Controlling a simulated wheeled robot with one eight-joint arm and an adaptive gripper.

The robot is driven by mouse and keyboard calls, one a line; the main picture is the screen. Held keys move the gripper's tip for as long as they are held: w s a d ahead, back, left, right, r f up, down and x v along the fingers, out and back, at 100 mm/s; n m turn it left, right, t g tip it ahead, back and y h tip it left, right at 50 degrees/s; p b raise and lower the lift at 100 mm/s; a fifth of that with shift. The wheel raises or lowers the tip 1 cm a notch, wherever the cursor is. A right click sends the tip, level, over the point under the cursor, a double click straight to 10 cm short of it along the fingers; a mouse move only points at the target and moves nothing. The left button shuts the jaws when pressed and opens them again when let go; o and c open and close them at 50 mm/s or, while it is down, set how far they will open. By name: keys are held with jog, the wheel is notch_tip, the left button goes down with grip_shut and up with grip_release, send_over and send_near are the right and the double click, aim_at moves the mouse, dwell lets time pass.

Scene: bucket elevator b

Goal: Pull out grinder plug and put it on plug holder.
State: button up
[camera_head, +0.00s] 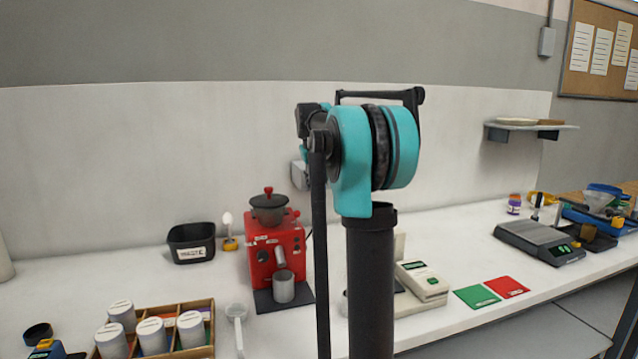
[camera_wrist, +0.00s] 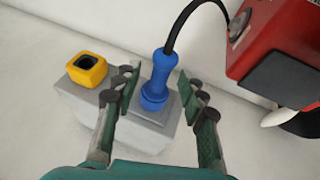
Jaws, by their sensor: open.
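In the wrist view a blue plug (camera_wrist: 158,80) stands in a grey socket box (camera_wrist: 140,129), with a black cable running up from its top. A yellow square holder with a dark opening (camera_wrist: 87,69) sits on the left part of the same box. My gripper (camera_wrist: 158,92) is open, with one finger on each side of the blue plug. Gaps show between the fingers and the plug. In the head view the red grinder (camera_head: 270,250) stands on the bench, and my arm hides the gripper and most of the socket area.
The red machine body (camera_wrist: 270,55) is close on the right in the wrist view. In the head view a black waste bin (camera_head: 192,243) stands left of the grinder, and a wooden tray with jars (camera_head: 207,309) is in front. A scale (camera_head: 538,243) stands at right.

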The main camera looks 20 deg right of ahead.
jog(key=shift+w+f, duration=0.1)
jog(key=shift+f, duration=0.05)
grip_shut()
jog(key=shift+s, duration=0.8)
dwell(0.8)
jog(key=shift+s, duration=2)
jog(key=s, duration=0.4)
